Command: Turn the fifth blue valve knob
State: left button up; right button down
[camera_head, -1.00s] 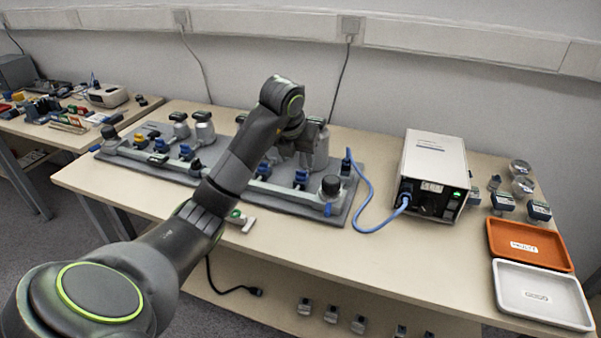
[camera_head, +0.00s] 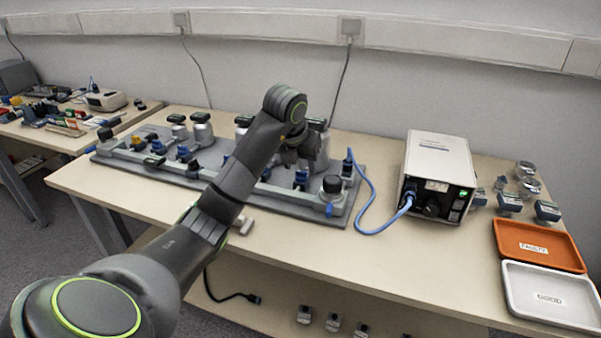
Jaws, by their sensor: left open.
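A manifold on a grey base plate (camera_head: 130,160) lies along the back of the table, with a row of small valves. Blue valve knobs show at the left (camera_head: 183,151), and another blue knob (camera_head: 301,177) stands right of my arm. A further blue knob (camera_head: 265,173) is close to my arm. My left arm crosses the manifold and hides part of its middle. My left gripper (camera_head: 290,157) points down over the rear of the plate, among grey cylinders; it is open, but its fingertips are mostly hidden. I cannot tell whether it touches a knob. My right gripper is not in view.
A white box (camera_head: 437,165) with a green light stands right of the manifold, with a blue cable (camera_head: 372,205) between them. Orange (camera_head: 539,247) and white (camera_head: 550,297) trays lie at the right. The front middle of the table is mostly clear.

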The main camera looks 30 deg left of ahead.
aim_at(301, 175)
pick_arm(q)
jog(key=shift+x, duration=1.25)
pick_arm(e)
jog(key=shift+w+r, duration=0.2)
pick_arm(q)
jog(key=c, duration=1)
jog(key=shift+o, duration=0.2)
